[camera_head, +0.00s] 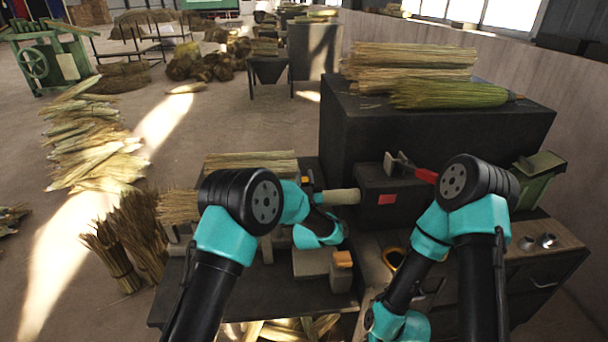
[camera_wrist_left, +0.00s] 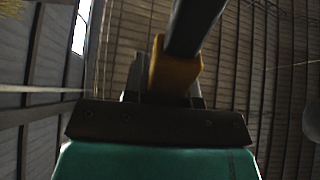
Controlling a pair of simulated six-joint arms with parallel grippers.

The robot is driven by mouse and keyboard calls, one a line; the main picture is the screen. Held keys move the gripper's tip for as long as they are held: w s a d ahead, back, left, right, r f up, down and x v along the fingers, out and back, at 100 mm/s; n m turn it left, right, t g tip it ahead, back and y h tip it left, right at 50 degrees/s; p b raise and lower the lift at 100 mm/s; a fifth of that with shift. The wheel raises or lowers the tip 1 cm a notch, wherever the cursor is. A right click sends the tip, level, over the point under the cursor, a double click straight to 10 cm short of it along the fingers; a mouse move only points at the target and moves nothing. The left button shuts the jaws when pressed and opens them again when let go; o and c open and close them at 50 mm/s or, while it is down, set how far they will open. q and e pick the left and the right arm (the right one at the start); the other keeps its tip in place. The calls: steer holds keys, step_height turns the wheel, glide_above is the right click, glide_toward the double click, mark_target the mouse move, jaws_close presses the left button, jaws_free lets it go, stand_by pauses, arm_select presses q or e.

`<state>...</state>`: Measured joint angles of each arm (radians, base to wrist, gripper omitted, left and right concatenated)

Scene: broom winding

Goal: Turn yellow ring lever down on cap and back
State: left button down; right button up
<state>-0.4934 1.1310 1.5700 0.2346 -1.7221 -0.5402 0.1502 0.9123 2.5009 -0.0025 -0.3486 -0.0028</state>
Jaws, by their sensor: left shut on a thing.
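The yellow ring (camera_wrist_left: 175,72) sits on a dark lever (camera_wrist_left: 196,22) in the left wrist view. My left gripper (camera_wrist_left: 165,94) is shut on the yellow ring, with the lever rising beyond it. In the head view a small yellow piece (camera_head: 305,181) shows just above my left wrist, beside a pale cylinder (camera_head: 341,197) on the dark machine. My left arm hides much of this spot, and I cannot make out the cap. My right arm reaches down at the lower right. Its gripper is not visible.
A red lever (camera_head: 425,175) stands on the dark machine housing (camera_head: 372,184). An orange-topped block (camera_head: 343,259) and an orange-rimmed round opening (camera_head: 395,257) are near the arms. Straw bundles (camera_head: 415,65) lie on the dark cabinet behind. Two metal cups (camera_head: 537,242) stand at right.

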stand_by(0.3)
arm_select(q)
steer(key=c, duration=0.9)
jaws_free()
